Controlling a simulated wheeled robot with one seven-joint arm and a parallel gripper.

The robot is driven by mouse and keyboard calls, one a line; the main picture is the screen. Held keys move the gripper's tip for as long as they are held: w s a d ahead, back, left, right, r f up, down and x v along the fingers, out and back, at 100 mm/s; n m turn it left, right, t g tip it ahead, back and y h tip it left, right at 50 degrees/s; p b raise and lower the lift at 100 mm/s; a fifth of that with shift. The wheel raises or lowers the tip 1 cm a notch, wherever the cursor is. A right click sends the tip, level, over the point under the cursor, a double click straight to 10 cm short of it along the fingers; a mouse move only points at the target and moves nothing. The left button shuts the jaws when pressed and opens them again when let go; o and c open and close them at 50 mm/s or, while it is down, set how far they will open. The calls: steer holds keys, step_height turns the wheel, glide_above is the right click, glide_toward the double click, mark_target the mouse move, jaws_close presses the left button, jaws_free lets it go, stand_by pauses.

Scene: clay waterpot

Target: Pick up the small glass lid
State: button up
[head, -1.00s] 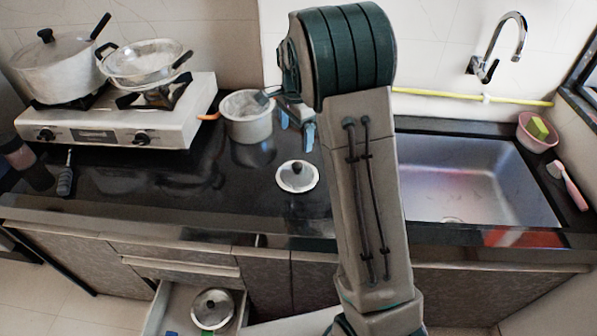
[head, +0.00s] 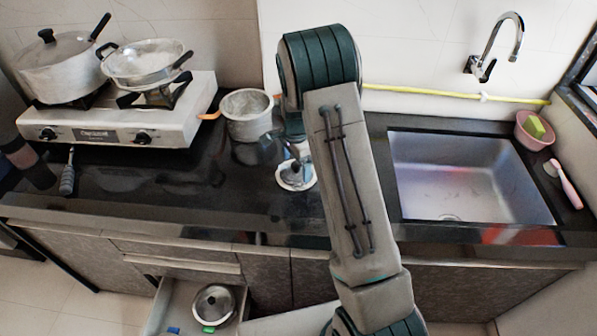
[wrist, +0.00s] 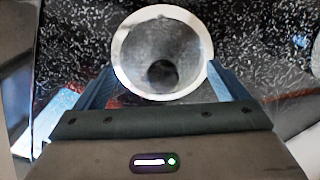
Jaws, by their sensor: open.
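The small glass lid (head: 292,183) lies on the dark counter, round with a pale rim and a dark knob. It shows large in the wrist view (wrist: 140,48), its knob low of centre. My gripper (head: 297,155) is over the lid in the head view and covers part of it. In the wrist view my gripper (wrist: 160,72) is open, with one blue finger on each side of the lid and the knob between them. I cannot tell whether the fingers touch the lid.
A pale pot (head: 248,118) stands just behind and left of the lid. A gas stove (head: 115,128) with two pans is at the left, and a sink (head: 470,180) at the right.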

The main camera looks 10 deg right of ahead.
steer(key=shift+f, duration=0.75)
steer(key=shift+s, duration=0.15)
steer(key=c, duration=2)
steer(key=shift+r, duration=0.1)
